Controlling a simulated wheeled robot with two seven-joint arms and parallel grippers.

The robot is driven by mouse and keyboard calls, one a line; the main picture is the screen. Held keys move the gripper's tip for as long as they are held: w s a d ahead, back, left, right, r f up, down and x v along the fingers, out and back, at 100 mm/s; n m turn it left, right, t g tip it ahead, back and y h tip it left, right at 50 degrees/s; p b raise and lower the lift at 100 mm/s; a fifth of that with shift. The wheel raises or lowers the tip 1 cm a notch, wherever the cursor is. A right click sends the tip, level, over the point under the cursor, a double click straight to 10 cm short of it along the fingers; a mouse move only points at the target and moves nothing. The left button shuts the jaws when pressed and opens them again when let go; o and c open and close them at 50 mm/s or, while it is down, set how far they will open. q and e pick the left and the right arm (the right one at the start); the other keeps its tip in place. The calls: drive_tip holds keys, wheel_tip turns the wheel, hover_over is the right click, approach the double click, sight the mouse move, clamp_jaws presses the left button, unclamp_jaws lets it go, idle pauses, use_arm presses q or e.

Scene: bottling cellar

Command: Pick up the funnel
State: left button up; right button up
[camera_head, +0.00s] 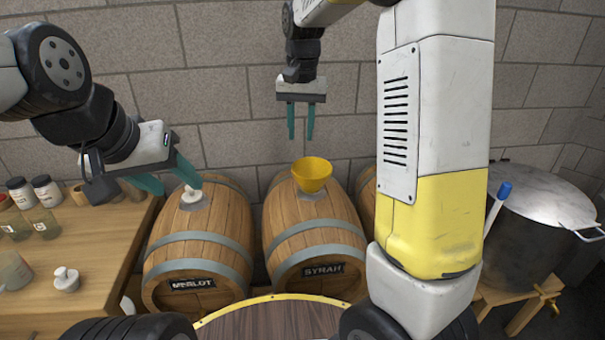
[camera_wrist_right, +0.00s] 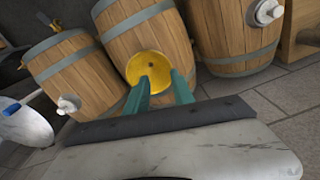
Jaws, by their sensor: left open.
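The yellow funnel (camera_head: 312,174) sits upright on top of the barrel labelled SYRAH (camera_head: 316,235). It also shows in the right wrist view (camera_wrist_right: 150,68), its wide mouth partly behind my fingertips. My right gripper (camera_head: 301,136) hangs fingers down, above and slightly left of the funnel. Its teal fingers are apart with nothing between them; the right wrist view shows the same open fingers (camera_wrist_right: 161,82). My left gripper (camera_head: 174,184) is open and empty, near the top of the MERLOT barrel (camera_head: 196,245).
A white stopper (camera_head: 191,196) sits on the MERLOT barrel. A wooden table (camera_head: 95,255) at left carries jars, glasses and another white stopper (camera_head: 66,279). A large metal pot (camera_head: 545,215) stands at right. A stone wall (camera_head: 230,110) is behind.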

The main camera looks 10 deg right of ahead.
drive_tip(key=shift+m+g+h, duration=0.3)
drive_tip(key=shift+g+h, duration=0.2)
drive_tip(key=shift+h, duration=0.3)
drive_tip(key=w+f, duration=0.1)
drive_tip(key=f, duration=0.3)
drive_tip(key=w+a+f, duration=0.1)
drive_tip(key=w+f, duration=0.1)
drive_tip(key=f, duration=0.2)
drive_tip(key=w+f, duration=0.1)
drive_tip(key=f, duration=0.3)
drive_tip(key=shift+w+a, duration=0.4)
drive_tip(key=shift+r, duration=0.1)
drive_tip(key=shift+c, duration=0.2)
clamp_jaws()
